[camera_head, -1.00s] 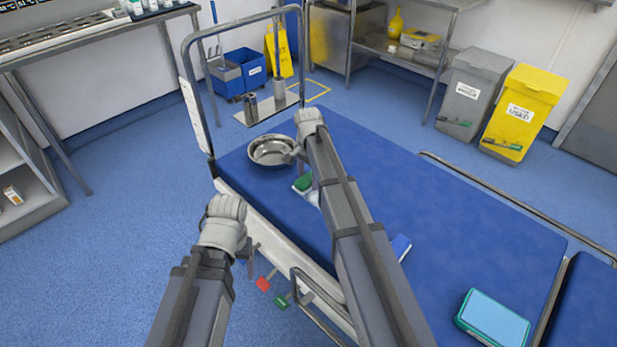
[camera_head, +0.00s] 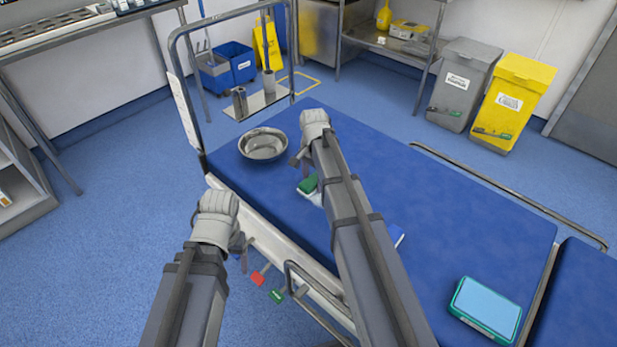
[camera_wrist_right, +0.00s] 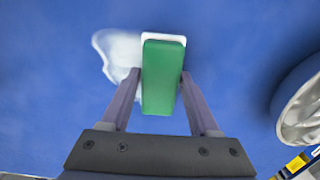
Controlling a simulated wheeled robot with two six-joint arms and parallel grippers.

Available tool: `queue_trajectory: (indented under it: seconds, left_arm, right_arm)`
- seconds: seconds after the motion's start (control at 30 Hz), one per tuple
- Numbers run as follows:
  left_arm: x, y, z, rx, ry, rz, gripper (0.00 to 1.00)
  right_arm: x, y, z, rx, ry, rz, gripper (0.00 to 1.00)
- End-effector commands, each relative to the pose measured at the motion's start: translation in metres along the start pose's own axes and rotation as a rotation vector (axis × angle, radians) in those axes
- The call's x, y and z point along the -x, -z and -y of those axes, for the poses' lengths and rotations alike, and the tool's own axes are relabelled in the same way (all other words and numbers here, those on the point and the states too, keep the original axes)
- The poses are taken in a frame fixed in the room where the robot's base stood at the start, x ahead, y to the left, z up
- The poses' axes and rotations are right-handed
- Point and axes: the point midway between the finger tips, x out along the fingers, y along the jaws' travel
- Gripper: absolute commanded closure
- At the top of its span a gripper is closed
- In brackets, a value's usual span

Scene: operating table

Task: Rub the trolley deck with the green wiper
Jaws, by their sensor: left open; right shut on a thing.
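The green wiper (camera_head: 307,184) is a green block with a white pad, resting on or just above the blue trolley deck (camera_head: 460,200). In the right wrist view the wiper (camera_wrist_right: 163,80) is between the fingers of my right gripper (camera_wrist_right: 158,88), which is shut on it. A whitish wet-looking smear (camera_wrist_right: 118,55) lies on the deck just left of the pad. In the head view my right gripper (camera_head: 299,158) is right of the bowl, and my forearm partly hides the wiper and the smear. My left gripper (camera_head: 243,253) is open and empty beside the deck's near edge.
A steel bowl (camera_head: 263,146) stands on the deck near the left end rail. A teal-edged box (camera_head: 485,308) lies at the deck's right end, and a blue-and-white item (camera_head: 397,235) is partly behind my right forearm. The far middle is clear.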

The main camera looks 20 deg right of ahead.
Motion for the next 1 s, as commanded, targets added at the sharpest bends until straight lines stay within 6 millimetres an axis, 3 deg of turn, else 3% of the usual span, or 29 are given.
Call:
queue_trajectory:
  seconds: [0.1,0.47,0.83,1.0]
  left_arm:
    - [0.001,0.000,0.000,0.000,0.000,0.000,0.24]
    - [0.001,0.000,0.000,0.000,0.000,0.000,0.24]
    - [-0.002,0.000,0.000,0.000,0.000,0.000,0.24]
    - [-0.002,0.000,0.000,0.000,0.000,0.000,0.24]
  right_arm:
    - [0.001,0.000,-0.012,-0.001,0.000,0.000,0.83]
    - [0.001,0.000,-0.018,0.000,0.001,0.000,0.83]
    - [-0.002,0.001,-0.048,-0.001,0.001,0.000,0.83]
    - [-0.002,0.001,-0.052,0.000,0.000,0.000,0.83]
